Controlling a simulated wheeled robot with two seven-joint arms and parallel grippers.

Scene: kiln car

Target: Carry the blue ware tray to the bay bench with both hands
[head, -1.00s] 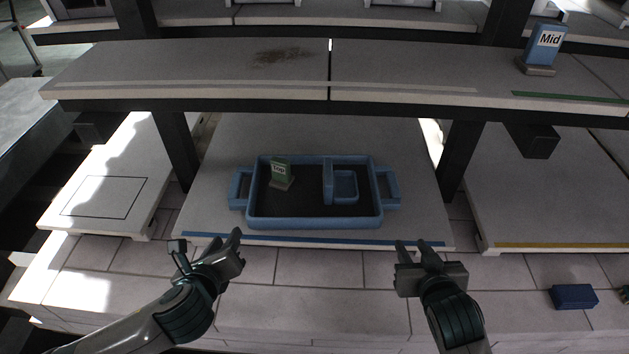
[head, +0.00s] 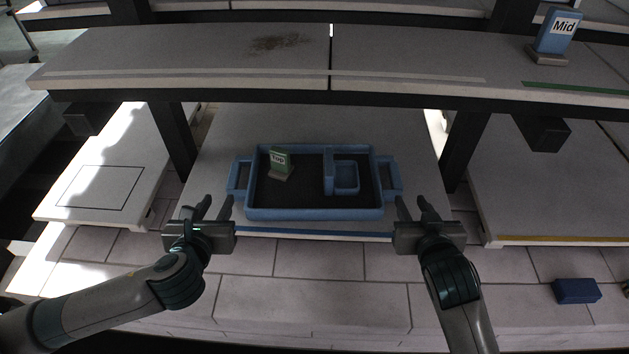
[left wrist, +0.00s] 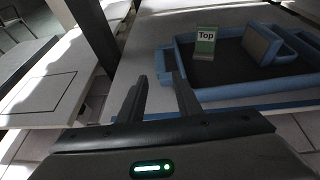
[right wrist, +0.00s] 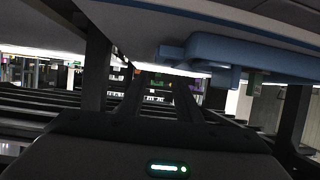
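The blue ware tray (head: 315,213) sits on the lower deck of the kiln car, with a loop handle on its left (head: 238,176) and right (head: 394,179) ends. A green "Top" sign (head: 281,163) and a small blue bin (head: 346,178) are in it. My left gripper (head: 215,208) is open and empty, just in front of the left handle, apart from it. The left wrist view shows its spread fingers (left wrist: 158,92) left of the tray. My right gripper (head: 413,208) is open and empty, just in front of the right handle.
A middle shelf (head: 200,60) with a blue "Mid" sign (head: 557,36) overhangs the back of the deck. Dark posts (head: 173,140) stand either side of the tray. A blue block (head: 576,291) lies on the tiled floor at right.

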